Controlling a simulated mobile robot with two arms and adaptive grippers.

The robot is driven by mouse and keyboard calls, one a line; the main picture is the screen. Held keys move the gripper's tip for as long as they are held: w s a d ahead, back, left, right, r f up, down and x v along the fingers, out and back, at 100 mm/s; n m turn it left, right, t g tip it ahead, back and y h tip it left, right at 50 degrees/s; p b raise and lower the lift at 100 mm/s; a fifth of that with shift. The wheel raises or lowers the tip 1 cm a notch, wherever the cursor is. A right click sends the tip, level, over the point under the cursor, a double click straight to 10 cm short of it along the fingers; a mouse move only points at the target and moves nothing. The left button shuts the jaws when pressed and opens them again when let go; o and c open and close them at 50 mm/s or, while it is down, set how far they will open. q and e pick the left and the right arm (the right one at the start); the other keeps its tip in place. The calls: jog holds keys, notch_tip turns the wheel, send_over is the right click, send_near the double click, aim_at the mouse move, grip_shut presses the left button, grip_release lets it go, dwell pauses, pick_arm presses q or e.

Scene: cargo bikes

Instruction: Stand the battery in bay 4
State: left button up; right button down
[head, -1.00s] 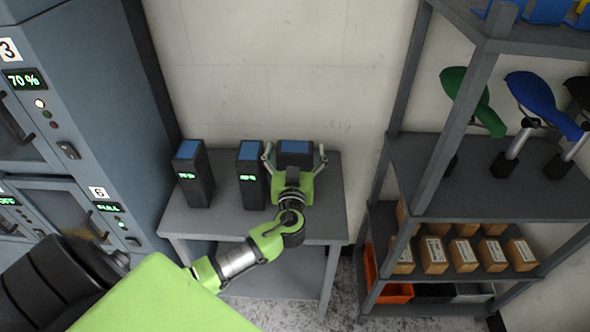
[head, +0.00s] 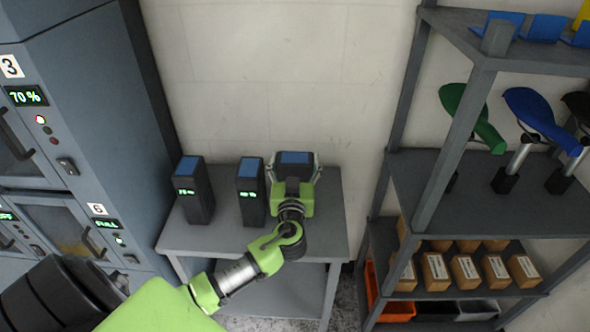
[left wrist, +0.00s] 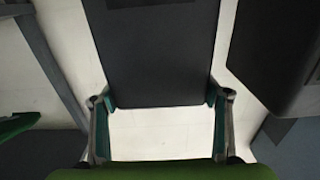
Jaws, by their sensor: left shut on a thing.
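A dark battery with a blue top (head: 294,158) is at the right end of the grey side table (head: 225,238). My left gripper (head: 294,180) is shut on its sides and hides its lower part. In the left wrist view the battery (left wrist: 150,50) stands between the two fingers (left wrist: 160,105). I cannot tell whether its base clears the table. Two similar batteries, one at the left (head: 195,195) and one in the middle (head: 251,195), stand upright on the table with lit green displays. No bay marked 4 is visible. My right gripper is not in view.
A grey-blue cabinet (head: 100,100) stands at the left, with bay 3 (head: 12,67) reading 70 % and bay 6 (head: 98,209) reading FULL. A rack (head: 450,165) with saddles and cardboard boxes (head: 435,270) stands close at the right.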

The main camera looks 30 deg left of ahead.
pick_arm(q)
notch_tip(320, 180, up, 9)
jog(key=shift+f+b, duration=0.1)
jog(key=shift+b, duration=0.2)
notch_tip(320, 180, up, 14)
jog(key=p, duration=0.8)
jog(key=s+d+f+m+t+h+b, duration=0.3)
jog(key=s+d+f+m+h+b, duration=0.3)
jog(key=s+d+f, duration=0.9)
jog(key=shift+s+d+f+h+b, duration=0.3)
jog(key=shift+d+f+h+b, duration=0.6)
jog(key=shift+d+h, duration=1)
jog(key=shift+d+r, duration=0.1)
jog(key=shift+r, duration=0.15)
